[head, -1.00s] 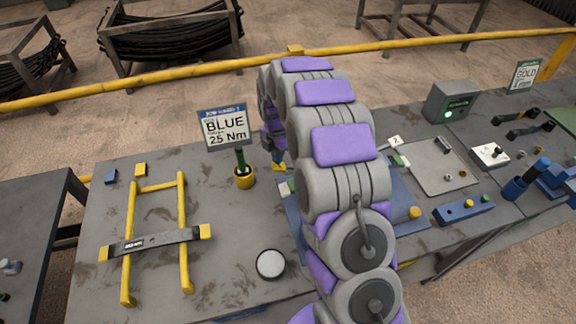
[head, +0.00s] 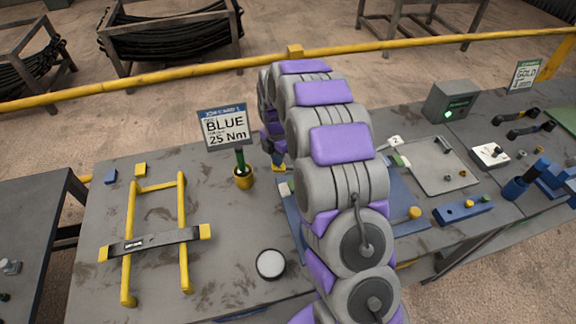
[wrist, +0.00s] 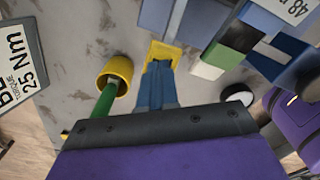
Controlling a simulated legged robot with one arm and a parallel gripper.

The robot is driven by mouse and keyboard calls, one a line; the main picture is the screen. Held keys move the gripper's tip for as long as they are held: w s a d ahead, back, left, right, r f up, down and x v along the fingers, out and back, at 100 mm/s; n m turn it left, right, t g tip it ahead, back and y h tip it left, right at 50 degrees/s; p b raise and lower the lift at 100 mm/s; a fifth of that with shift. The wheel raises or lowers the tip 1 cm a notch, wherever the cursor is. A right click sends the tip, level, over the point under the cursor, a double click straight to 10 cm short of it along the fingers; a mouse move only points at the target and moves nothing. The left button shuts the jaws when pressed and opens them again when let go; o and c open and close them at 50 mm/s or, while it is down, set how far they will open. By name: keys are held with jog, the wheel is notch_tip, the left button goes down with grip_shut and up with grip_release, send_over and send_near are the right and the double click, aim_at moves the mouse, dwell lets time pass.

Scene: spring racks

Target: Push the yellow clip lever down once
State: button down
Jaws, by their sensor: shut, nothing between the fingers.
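My gripper (wrist: 162,68) is shut and empty in the wrist view, its blue fingers side by side. A yellow piece (wrist: 166,51) shows at their far end; I cannot tell whether it is part of the fingertips or the yellow clip lever. In the head view my arm hides much of the blue fixture (head: 409,205) behind it, and only a little blue and yellow shows at my gripper's end. No other yellow part can be clearly told as the clip lever.
A yellow frame (head: 129,215) carries a black bar (head: 150,243). A round white-topped pot (head: 271,264) is near the front. A grey tray (head: 440,172) lies right. Bare bench separates frame and pot.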

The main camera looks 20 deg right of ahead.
jog(key=shift+f, duration=2.35)
jog(key=shift+d+r+p, duration=0.15)
jog(key=shift+r+p, duration=0.5)
jog(key=shift+r, duration=1.75)
jog(key=shift+r+p, duration=0.85)
jog(key=shift+r, duration=1.85)
